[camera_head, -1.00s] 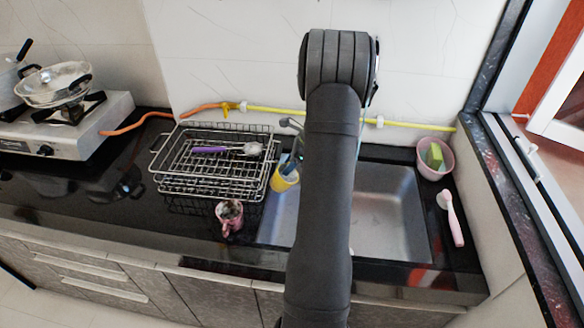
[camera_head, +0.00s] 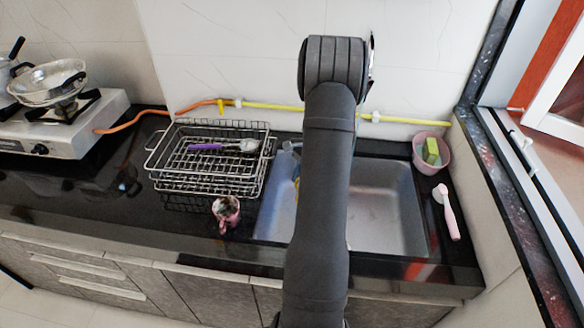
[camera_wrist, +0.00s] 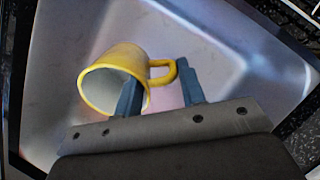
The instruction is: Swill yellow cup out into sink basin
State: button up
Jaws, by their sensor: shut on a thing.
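The yellow cup (camera_wrist: 120,68) is held over the sink basin (camera_wrist: 235,35) in the wrist view. It is tipped on its side, with its open mouth facing the lower left and its white inside showing. My gripper (camera_wrist: 160,84) is shut on the cup at its handle side, with one finger at the rim and the other by the handle. In the head view, my arm hides the gripper and nearly all of the cup. Only a sliver of yellow (camera_head: 297,185) shows at the arm's left edge, above the sink basin (camera_head: 385,215). I see no liquid leaving the cup.
A wire dish rack (camera_head: 210,160) holding a purple-handled utensil stands left of the sink. A pink mug (camera_head: 226,212) stands in front of it. A pink bowl with a sponge (camera_head: 432,152) and a pink-white brush (camera_head: 446,212) lie right of the sink. The stove is far left.

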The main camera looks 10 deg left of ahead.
jog(key=s+d+n, duration=0.1)
jog(key=n, duration=0.1)
jog(key=s+d+f+n+h, duration=0.1)
jog(key=d+n, duration=0.1)
jog(key=d+f+n+g+h, duration=0.1)
jog(key=n, duration=0.1)
jog(key=shift+s+d+f, duration=0.1)
jog(key=shift+s+d, duration=0.05)
jog(key=shift+s, duration=0.25)
jog(key=shift+w+a+r+m, duration=0.25)
jog(key=shift+w+a+m, duration=0.1)
jog(key=shift+a+m, duration=0.3)
jog(key=w+a+r+m+t+y, duration=0.1)
jog(key=w+a+r+m+t, duration=0.3)
jog(key=m, duration=0.9)
jog(key=shift+w+a+r, duration=0.95)
jog(key=shift+a, duration=1.4)
jog(key=shift+m, duration=0.25)
jog(key=shift+r+h, duration=0.55)
jog(key=shift+r, duration=0.7)
jog(key=shift+r+h, duration=0.55)
jog(key=shift+r, duration=0.7)
jog(key=shift+d+f, duration=0.1)
